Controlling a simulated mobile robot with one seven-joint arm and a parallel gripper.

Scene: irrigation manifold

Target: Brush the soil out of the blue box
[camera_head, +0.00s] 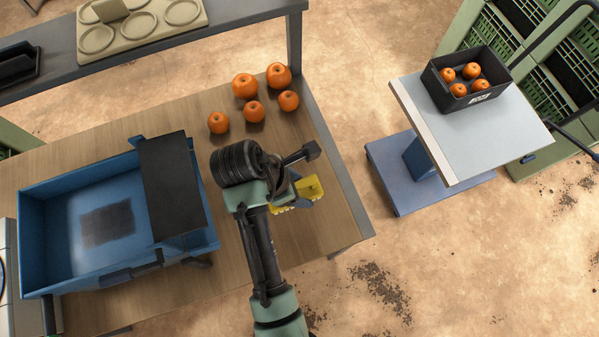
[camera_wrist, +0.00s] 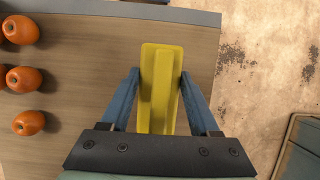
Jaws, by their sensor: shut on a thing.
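The blue box (camera_head: 60,207) stands on the wooden table at the left. A dark patch of soil (camera_head: 107,224) lies on its floor, and a dark flat panel (camera_head: 172,185) covers its right end. My gripper (camera_wrist: 160,92) is shut on a yellow brush (camera_wrist: 161,75), which sits between its two blue fingers. In the head view the brush (camera_head: 311,187) shows yellow near the table's right edge, to the right of the box and apart from it. My arm hides part of the brush there. I cannot tell whether the brush touches the table.
Several orange fruits (camera_head: 245,85) stand on the table behind my gripper. A grey shelf (camera_head: 180,48) with a beige tray (camera_head: 142,36) runs along the back. At right, a scale-like stand (camera_head: 470,140) holds a black crate (camera_head: 440,88) of fruit. Bare wood lies between box and gripper.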

